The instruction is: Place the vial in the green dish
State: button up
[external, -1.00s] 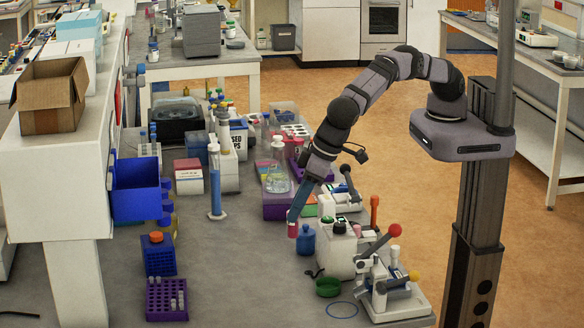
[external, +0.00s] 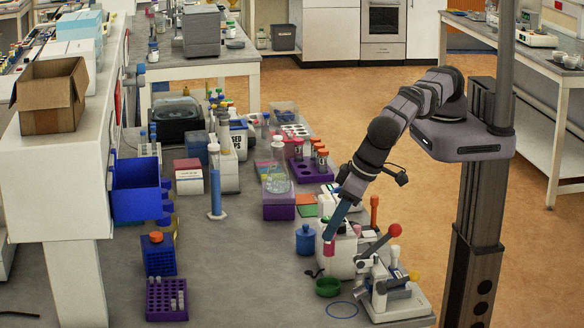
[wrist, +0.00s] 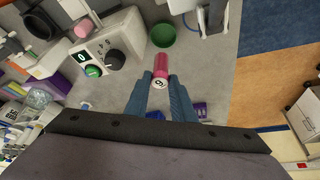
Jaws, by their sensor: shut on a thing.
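My gripper (external: 333,226) is shut on the vial (external: 329,248), which has a pink-red body and hangs below the fingertips in the external view. In the wrist view the vial (wrist: 161,66) sits between the blue fingertips, its white cap marked with a dark character facing the camera. The vial is above the bench, apart from the dish.
A blue jar (external: 305,240) is at the left, and a blue ring (external: 342,309) lies in front. The bench left of the dish is clear.

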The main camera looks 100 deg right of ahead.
aim_at(333, 256)
jog(key=shift+f+b, duration=2.6)
jog(key=shift+f, duration=0.25)
jog(key=shift+f, duration=0.15)
jog(key=shift+f+b, duration=0.65)
jog(key=shift+b, duration=0.15)
jog(key=shift+f+p, duration=0.35)
jog(key=shift+p, duration=0.1)
jog(key=shift+f, duration=0.7)
jog(key=shift+f, duration=0.2)
jog(key=o, duration=0.7)
jog(key=shift+o, duration=0.2)
